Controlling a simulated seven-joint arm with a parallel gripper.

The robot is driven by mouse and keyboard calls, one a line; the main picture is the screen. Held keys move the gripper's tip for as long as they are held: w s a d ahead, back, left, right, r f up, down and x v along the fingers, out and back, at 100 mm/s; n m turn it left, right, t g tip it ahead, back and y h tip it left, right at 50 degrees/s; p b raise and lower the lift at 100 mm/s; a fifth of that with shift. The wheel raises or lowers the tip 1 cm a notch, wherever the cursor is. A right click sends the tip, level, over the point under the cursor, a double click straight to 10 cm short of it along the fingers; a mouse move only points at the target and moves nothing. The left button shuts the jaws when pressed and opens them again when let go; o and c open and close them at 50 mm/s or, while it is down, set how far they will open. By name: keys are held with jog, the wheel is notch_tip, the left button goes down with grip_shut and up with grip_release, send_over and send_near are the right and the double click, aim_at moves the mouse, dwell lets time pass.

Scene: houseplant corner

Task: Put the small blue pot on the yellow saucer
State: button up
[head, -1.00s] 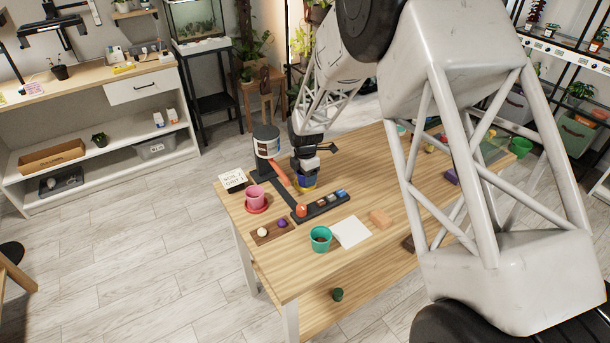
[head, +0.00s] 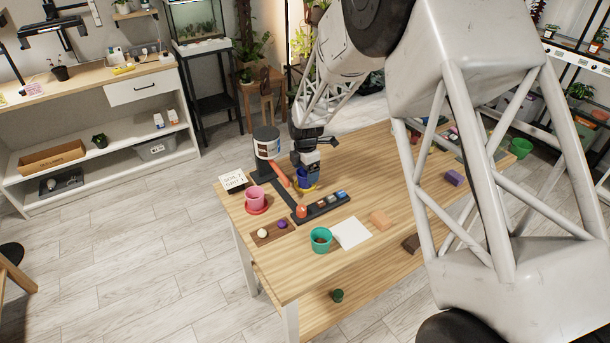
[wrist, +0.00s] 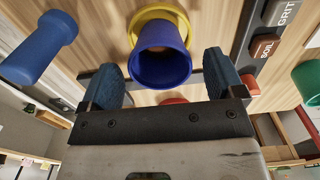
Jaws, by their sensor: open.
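The small blue pot (head: 302,179) is upright on the table's far left part, with the yellow saucer (head: 312,188) at its base. In the wrist view the pot (wrist: 162,62) turns its open rim to the camera, and the saucer (wrist: 150,16) shows as a yellow ring round its far end. It appears to stand on the saucer; the contact under it is hidden. My gripper (head: 306,166) is just above the pot. In the wrist view my gripper (wrist: 160,66) is open, with fingers apart on either side of the pot's rim and gaps showing.
A dark labelled tray (head: 322,207) lies close in front. A pink pot (head: 255,197) on a red saucer stands left, a white canister (head: 266,143) behind it, a teal pot (head: 320,240) near the front edge. A blue rounded object (wrist: 38,48) is left in the wrist view.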

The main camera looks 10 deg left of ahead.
aim_at(305, 174)
notch_tip(305, 174, up, 9)
dwell(0.5)
jog(key=shift+r, duration=0.1)
dwell(0.5)
jog(key=s+d+r+m+t, duration=0.1)
jog(key=s+d+r+m, duration=0.7)
jog(key=d, duration=0.4)
jog(key=s+d+r+m, duration=0.5)
jog(key=s+d+r, duration=0.5)
jog(key=d, duration=0.2)
jog(key=s+d+m, duration=0.4)
jog(key=s, duration=0.4)
jog(key=s+d+m+t, duration=0.1)
jog(key=s+d+m, duration=0.4)
jog(key=s, duration=0.4)
jog(key=s+d+r+m, duration=0.1)
jog(key=s+d+m, duration=0.3)
jog(key=s, duration=0.4)
jog(key=shift+s+d+m+t, duration=0.15)
jog(key=shift+s+m+t, duration=0.2)
jog(key=shift+m, duration=0.25)
